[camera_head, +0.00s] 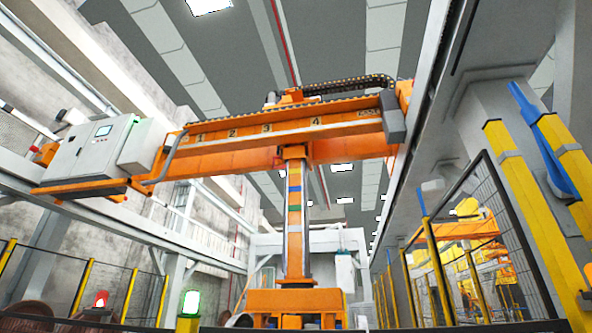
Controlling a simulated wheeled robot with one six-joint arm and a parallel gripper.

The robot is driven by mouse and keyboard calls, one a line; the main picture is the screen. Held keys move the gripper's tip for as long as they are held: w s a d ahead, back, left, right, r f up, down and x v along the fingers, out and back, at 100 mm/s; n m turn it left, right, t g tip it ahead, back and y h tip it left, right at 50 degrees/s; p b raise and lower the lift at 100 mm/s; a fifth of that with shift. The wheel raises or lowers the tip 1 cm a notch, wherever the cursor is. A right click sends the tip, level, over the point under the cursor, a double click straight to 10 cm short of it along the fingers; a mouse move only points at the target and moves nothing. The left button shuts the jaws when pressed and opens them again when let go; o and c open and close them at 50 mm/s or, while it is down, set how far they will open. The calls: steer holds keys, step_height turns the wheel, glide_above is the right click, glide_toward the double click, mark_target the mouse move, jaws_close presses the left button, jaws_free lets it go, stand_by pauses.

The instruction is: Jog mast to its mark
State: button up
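The mast (295,240) is a tall orange upright column near the middle of the view. It hangs below the orange gantry beam (225,161), with its top at a carriage on the beam. Coloured bands cross the mast, including a blue band (294,188) and a green band (294,208). An orange block (295,301) is at its lower end. The mast stands below and between the 3 and the 4. My gripper is not in view.
Grey control cabinets (88,150) sit at the beam's left end. A red lamp (101,299) and a green lamp (191,302) are lit low at left. Yellow-posted mesh fences (470,250) stand on both sides. A white frame stands behind the mast.

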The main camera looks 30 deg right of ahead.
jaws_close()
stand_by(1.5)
